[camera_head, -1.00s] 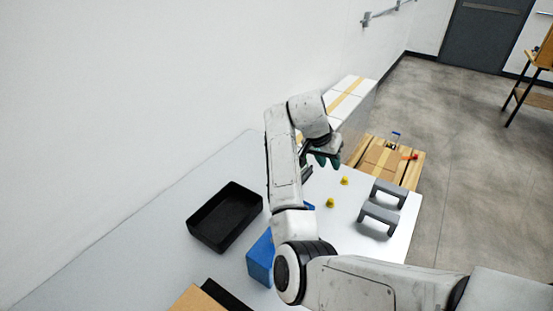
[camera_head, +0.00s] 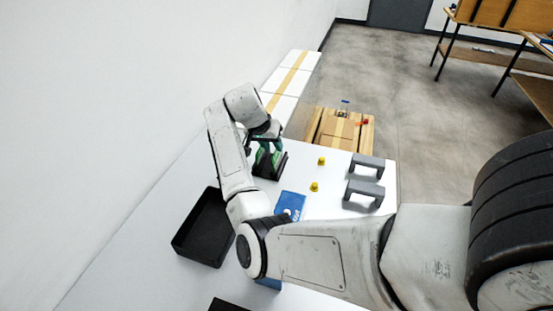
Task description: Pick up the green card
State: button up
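A small green patch, which looks like the green card (camera_head: 264,158), shows at a black holder (camera_head: 271,168) on the white table, left of the middle of the view. My gripper (camera_head: 268,149) is directly above it, pointing down, with its dark teal fingers close to or around the green patch. The fingers and the card overlap in the view, so I cannot tell whether they touch or whether the fingers are open. Part of the card and holder is hidden.
A black tray (camera_head: 183,243) stands at the left of the table (camera_head: 330,165). A blue box (camera_head: 290,204) is partly behind my arm. Two yellow pieces (camera_head: 315,187) and two grey brackets (camera_head: 364,194) are to the right.

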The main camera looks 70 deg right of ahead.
aim_at(276, 155)
jog(key=shift+p+x, duration=0.4)
jog(key=shift+x, duration=2.25)
jog(key=shift+a+f, duration=0.1)
jog(key=shift+a, duration=0.05)
jog(key=shift+c, duration=0.5)
grip_shut()
jog(key=shift+w, duration=0.1)
